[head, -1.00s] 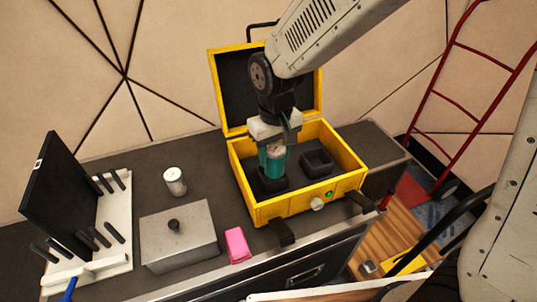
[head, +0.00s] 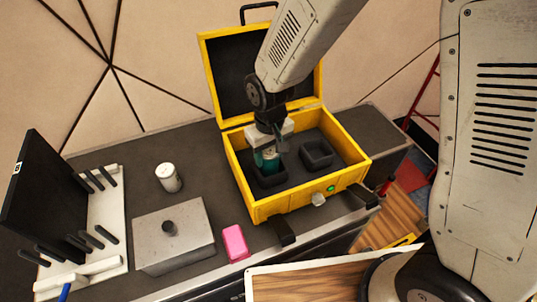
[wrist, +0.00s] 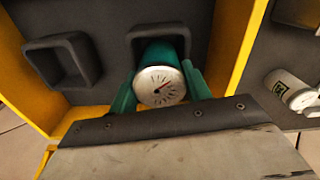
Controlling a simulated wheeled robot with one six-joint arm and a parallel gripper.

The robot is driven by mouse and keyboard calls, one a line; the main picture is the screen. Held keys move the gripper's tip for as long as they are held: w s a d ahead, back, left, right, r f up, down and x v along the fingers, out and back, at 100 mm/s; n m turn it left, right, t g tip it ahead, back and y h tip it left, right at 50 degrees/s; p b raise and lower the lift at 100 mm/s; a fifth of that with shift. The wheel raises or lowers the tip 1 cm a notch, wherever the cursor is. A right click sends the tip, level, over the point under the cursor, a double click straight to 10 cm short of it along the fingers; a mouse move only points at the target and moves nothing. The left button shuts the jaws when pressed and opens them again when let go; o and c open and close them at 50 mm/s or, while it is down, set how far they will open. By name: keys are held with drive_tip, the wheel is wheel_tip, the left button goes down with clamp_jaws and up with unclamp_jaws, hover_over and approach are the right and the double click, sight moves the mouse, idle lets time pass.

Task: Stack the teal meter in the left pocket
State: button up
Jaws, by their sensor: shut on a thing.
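The teal meter (head: 269,163) is a short cylinder with a pale dial on top. My gripper (head: 268,152) is shut on it and holds it upright at the left pocket (head: 268,182) of the yellow case (head: 298,196). The meter's lower end appears to be inside the pocket's raised dark rim; whether it touches the bottom is hidden. In the wrist view the meter's dial (wrist: 160,86) faces the camera between the green fingers, with the pocket rim (wrist: 136,36) behind it. The right pocket (head: 317,153) is empty.
The case lid (head: 215,78) stands open behind. On the dark counter to the left are a white canister (head: 168,178), a grey lidded box (head: 172,240), a pink block (head: 235,243) and a white rack (head: 108,220) with a black panel.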

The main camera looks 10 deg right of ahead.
drive_tip(key=shift+f, duration=0.4)
drive_tip(key=shift+f, duration=0.35)
drive_tip(key=shift+s+f, duration=0.15)
drive_tip(key=shift+d+f, duration=0.1)
drive_tip(key=o, duration=1.1)
drive_tip(key=shift+s, duration=0.15)
drive_tip(key=shift+o, duration=0.4)
drive_tip(key=shift+r, duration=0.45)
drive_tip(key=r, duration=1.2)
drive_tip(key=shift+w+r, duration=0.2)
